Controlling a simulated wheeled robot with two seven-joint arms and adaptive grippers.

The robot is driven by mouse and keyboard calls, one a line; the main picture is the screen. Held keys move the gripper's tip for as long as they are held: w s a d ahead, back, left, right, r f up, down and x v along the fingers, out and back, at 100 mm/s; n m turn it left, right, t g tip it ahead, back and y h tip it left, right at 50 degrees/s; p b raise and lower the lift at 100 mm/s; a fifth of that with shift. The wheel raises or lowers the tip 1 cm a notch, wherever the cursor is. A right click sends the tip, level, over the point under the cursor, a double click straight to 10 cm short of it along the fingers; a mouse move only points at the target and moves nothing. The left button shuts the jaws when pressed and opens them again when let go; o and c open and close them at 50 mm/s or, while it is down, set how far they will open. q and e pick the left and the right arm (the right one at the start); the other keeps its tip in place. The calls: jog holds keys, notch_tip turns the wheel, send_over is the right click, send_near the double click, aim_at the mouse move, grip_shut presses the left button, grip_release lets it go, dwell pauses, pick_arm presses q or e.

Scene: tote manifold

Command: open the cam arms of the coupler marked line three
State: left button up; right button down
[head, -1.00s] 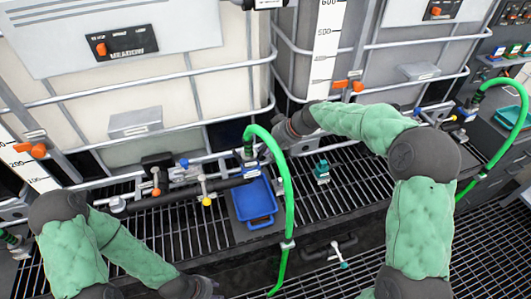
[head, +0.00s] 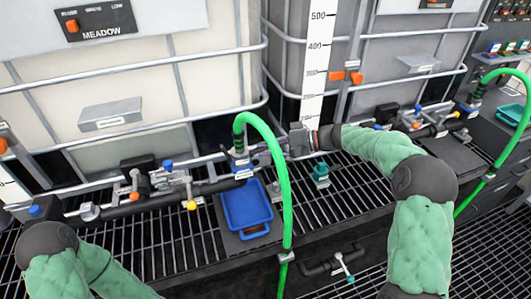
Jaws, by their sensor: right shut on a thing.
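A coupler (head: 240,158) sits at the lower end of the green hose (head: 278,185), over the valve pipe at the middle of the head view. Its marking is too small to read. My right gripper (head: 268,149) reaches in from the right, level with the coupler, and is shut on a small part at its right side, apparently a cam arm. The hose crosses in front of the fingertips and partly hides the grip. I cannot tell how far either cam arm is swung. My left arm shows at the lower left, with its gripper out of frame.
A blue tray (head: 247,232) lies below the coupler on the grating. A teal-topped fitting (head: 321,172) stands to its right. Valves with orange, blue and yellow handles (head: 178,180) line the pipe at left. A second green hose (head: 513,80) hangs at far right.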

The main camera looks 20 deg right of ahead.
jog(key=shift+f+y+b, duration=0.35)
jog(key=shift+y, duration=0.05)
dwell(0.4)
jog(key=c, duration=1.4)
grip_release()
jog(key=shift+c, duration=0.2)
jog(key=shift+d, duration=0.1)
jog(key=v, duration=1.2)
